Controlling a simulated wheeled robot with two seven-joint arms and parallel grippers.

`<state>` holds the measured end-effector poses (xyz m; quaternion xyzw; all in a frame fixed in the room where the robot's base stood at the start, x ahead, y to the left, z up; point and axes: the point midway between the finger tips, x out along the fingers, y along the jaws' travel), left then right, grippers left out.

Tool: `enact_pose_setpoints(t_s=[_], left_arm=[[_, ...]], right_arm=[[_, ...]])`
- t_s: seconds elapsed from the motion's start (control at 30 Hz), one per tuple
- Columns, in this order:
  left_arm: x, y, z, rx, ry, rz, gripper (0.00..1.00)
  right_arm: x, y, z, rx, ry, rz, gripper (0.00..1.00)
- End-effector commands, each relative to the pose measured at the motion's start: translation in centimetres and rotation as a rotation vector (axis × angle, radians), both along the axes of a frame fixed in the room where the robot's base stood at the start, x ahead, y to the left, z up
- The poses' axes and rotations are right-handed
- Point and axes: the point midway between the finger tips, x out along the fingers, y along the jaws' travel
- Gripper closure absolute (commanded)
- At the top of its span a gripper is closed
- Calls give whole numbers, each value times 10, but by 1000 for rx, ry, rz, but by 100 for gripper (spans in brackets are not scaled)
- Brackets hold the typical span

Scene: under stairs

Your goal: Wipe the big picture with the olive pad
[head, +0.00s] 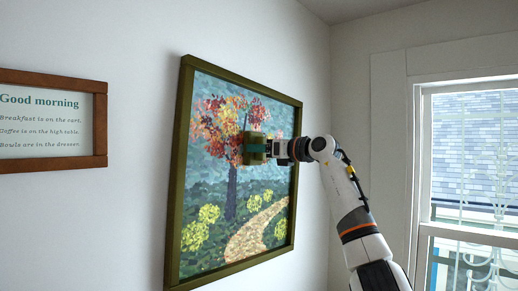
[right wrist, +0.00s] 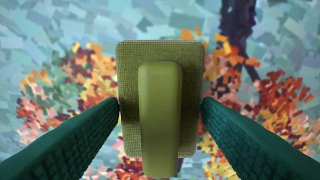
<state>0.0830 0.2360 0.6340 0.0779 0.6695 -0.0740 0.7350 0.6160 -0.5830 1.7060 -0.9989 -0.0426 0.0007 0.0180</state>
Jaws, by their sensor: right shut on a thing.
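The big picture (head: 272,220) hangs on the wall in an olive frame. It shows a red-leaved tree, yellow bushes and a winding path. My right gripper (head: 262,148) is in front of its upper middle, over the tree's crown. It is shut on the olive pad (head: 246,149), with one green finger on each side of the pad in the right wrist view (right wrist: 130,60). The pad's handle faces the wrist camera and its flat side faces the picture. I cannot tell whether the pad touches the canvas. My left gripper is not in view.
A wood-framed "Good morning" sign (head: 50,122) hangs on the wall to the left. A window (head: 475,180) is at the right, past my right arm. Bare wall lies between the sign and the picture.

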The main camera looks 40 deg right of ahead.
Motion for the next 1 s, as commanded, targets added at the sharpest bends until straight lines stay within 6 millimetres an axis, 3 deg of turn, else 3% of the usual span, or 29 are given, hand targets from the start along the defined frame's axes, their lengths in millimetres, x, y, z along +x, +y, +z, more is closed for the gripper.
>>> enact_pose_setpoints(t_s=[0.7, 1.0], left_arm=[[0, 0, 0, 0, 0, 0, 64], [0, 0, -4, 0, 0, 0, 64]], right_arm=[[5, -45, -6, 2, 0, -1, 60], [4, -43, -8, -4, 0, 1, 60]])
